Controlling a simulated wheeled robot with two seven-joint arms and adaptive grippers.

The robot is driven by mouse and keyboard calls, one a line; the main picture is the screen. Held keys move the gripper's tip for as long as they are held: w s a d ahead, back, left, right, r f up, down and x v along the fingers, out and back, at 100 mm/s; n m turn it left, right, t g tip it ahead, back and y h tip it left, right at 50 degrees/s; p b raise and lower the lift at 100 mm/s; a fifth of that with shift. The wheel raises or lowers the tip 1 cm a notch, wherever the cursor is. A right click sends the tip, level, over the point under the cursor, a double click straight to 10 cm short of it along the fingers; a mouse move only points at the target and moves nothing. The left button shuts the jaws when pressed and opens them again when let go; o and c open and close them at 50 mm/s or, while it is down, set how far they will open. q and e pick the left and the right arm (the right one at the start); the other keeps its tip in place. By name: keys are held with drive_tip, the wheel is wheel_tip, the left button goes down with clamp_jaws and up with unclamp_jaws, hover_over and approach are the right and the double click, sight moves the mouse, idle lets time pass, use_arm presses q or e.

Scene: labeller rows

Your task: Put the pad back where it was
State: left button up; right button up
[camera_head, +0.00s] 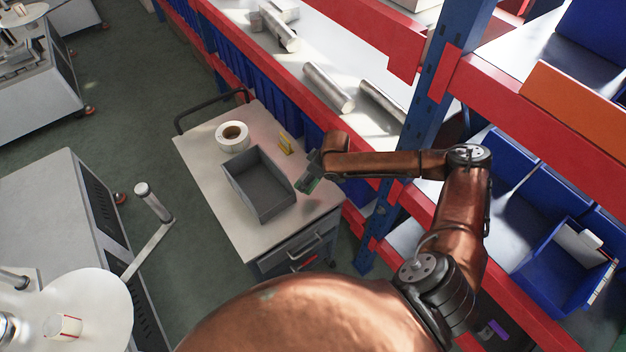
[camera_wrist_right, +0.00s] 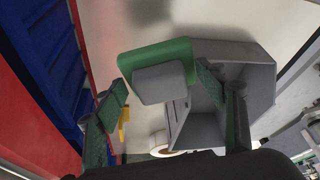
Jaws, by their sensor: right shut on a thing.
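The pad, a green block with a grey rounded part, shows in the right wrist view (camera_wrist_right: 155,58) between and beyond my finger tips. In the head view a small green bit of the pad (camera_head: 309,185) shows at my right gripper (camera_head: 312,178). My right gripper (camera_wrist_right: 170,105) is shut on the pad, over the right side of the cart top, beside the grey tray (camera_head: 240,178). The gap between pad and cart top is hard to judge. The tray looks empty. My left gripper is not in view.
The cart (camera_head: 205,175) also carries a white label roll (camera_head: 232,136) and a small yellow thing (camera_head: 286,145) behind the tray. A rack with a blue post (camera_head: 425,120) and red beams stands close on the right. The cart's near left top is clear.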

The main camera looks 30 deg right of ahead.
drive_tip(key=w+d+f, duration=0.2)
drive_tip(key=f, duration=0.1)
drive_tip(key=w+d+f, duration=0.1)
drive_tip(key=f, duration=0.1)
drive_tip(key=shift+w+d+f, duration=0.1)
drive_tip(key=shift+w+f, duration=0.1)
drive_tip(key=shift+w+d+f+p, duration=0.1)
drive_tip(key=shift+f+p, duration=0.25)
drive_tip(key=shift+f, duration=0.6)
drive_tip(key=shift+w+d+f+p, duration=0.1)
drive_tip(key=shift+f+p, duration=0.2)
drive_tip(key=shift+f, duration=0.6)
drive_tip(key=o, duration=1)
drive_tip(key=shift+s, duration=0.1)
drive_tip(key=b+v, duration=0.1)
drive_tip(key=v, duration=1.1)
